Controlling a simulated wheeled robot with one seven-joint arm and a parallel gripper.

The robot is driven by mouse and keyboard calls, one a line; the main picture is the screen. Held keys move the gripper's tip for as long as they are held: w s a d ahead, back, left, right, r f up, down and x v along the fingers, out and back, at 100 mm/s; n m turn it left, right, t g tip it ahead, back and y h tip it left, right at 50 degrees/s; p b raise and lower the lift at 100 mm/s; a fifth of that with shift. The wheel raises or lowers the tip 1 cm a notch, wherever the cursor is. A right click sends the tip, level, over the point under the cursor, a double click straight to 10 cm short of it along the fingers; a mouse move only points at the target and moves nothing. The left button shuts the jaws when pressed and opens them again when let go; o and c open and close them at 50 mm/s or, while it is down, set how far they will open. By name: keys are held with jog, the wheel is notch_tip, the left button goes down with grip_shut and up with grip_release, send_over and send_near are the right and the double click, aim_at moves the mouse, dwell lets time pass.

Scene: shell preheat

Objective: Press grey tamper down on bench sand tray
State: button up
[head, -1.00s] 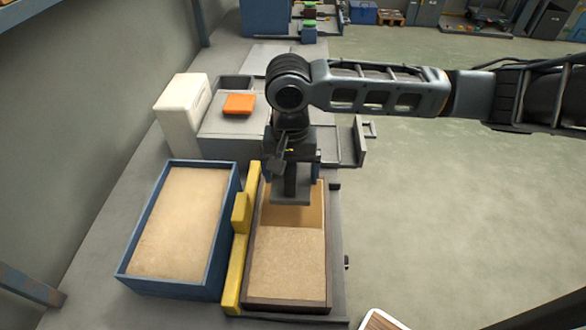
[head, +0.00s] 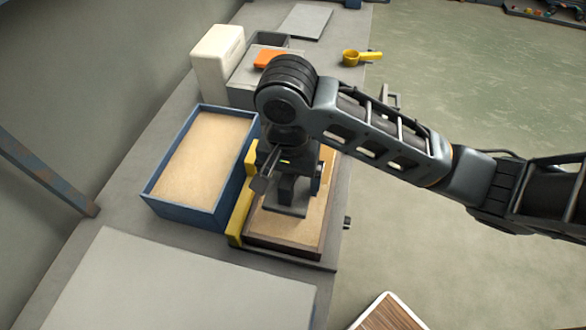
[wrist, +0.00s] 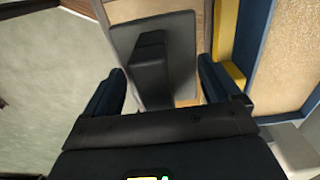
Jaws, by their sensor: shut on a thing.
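The grey tamper (head: 285,211) has a flat square plate and an upright handle. My gripper (head: 290,176) is shut on its handle, above the plate. In the wrist view the tamper plate (wrist: 184,30) lies beyond the fingers, and the handle stands between them. The bench sand tray (head: 285,250) has a dark brown rim and tan sand inside. The tamper is over the tray's sand. I cannot tell whether the plate touches the sand. My arm and the tamper hide the far part of the tray.
A yellow stepped block (head: 241,215) runs along the tray's left side. A blue-walled sand bin (head: 180,212) stands left of it. A white box (head: 217,54), an orange block (head: 266,58) and a yellow scoop (head: 357,57) are farther back. The near bench has a bare pale sheet (head: 185,285).

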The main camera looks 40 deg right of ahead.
jog(key=shift+f+b, duration=1.6)
jog(key=shift+f, duration=1.8)
jog(key=shift+f+b, duration=0.3)
jog(key=shift+f, duration=0.3)
jog(key=shift+r+p, duration=2.05)
jog(key=shift+r, duration=1.5)
